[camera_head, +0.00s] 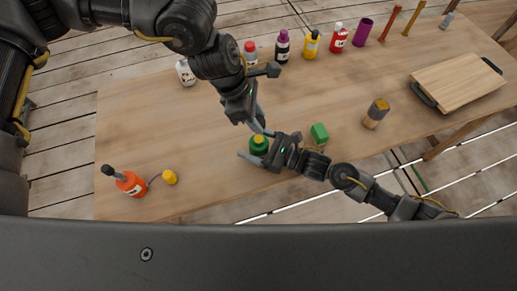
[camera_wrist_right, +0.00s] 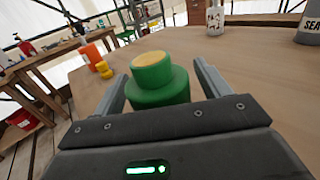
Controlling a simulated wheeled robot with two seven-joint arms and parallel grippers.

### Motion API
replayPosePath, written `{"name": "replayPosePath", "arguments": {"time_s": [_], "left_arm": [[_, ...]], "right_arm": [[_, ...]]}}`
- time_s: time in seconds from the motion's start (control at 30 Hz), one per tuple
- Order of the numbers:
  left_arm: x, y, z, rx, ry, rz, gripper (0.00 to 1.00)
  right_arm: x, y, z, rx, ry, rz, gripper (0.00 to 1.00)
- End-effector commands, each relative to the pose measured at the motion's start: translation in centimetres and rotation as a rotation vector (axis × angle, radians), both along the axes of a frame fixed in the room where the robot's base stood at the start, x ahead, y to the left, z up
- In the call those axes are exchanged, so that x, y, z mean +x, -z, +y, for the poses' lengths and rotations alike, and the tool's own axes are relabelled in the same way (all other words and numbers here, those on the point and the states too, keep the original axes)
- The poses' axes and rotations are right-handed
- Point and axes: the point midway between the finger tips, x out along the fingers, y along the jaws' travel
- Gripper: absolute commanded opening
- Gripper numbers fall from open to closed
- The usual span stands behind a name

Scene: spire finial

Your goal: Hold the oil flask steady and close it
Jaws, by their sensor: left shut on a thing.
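The oil flask appears to be the green round container (camera_head: 258,148), upright on the table near its front edge. The right wrist view shows its green body (camera_wrist_right: 160,84) with a narrower neck and a flat yellow-tan top. My right gripper (camera_head: 256,146) is open, with one finger on each side of the flask; gaps show between fingers and body in the wrist view (camera_wrist_right: 160,88). My left gripper (camera_head: 261,126) points down just behind and above the flask's top in the head view. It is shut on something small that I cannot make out.
An orange bottle (camera_head: 131,184) with a dark tip and a yellow cap (camera_head: 170,177) stand at the left. A green block (camera_head: 319,132) and a brown jar (camera_head: 376,113) are to the right. Several bottles line the back; a wooden board (camera_head: 459,82) lies far right.

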Motion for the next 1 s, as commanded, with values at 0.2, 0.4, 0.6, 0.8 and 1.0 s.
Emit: {"name": "replayPosePath", "arguments": {"time_s": [0.2,0.4,0.6,0.8,1.0], "left_arm": [[0.0,0.0,0.0,0.000,0.000,0.000,0.13],[0.0,0.0,0.0,0.000,0.000,0.000,0.13],[0.0,0.7,0.0,-0.002,-0.001,0.003,0.13],[-0.1,3.6,-0.2,-0.013,-0.001,0.006,0.13],[0.0,4.8,-0.3,-0.018,-0.001,0.003,0.13]], "right_arm": [[0.0,0.0,0.0,0.000,0.000,0.000,0.46],[0.0,0.0,0.0,0.000,0.000,0.000,0.20],[0.0,0.0,0.0,0.000,0.000,0.000,0.11],[0.0,0.0,0.0,0.001,0.000,0.000,0.11],[0.0,0.0,0.0,0.000,0.000,0.000,0.11]]}}
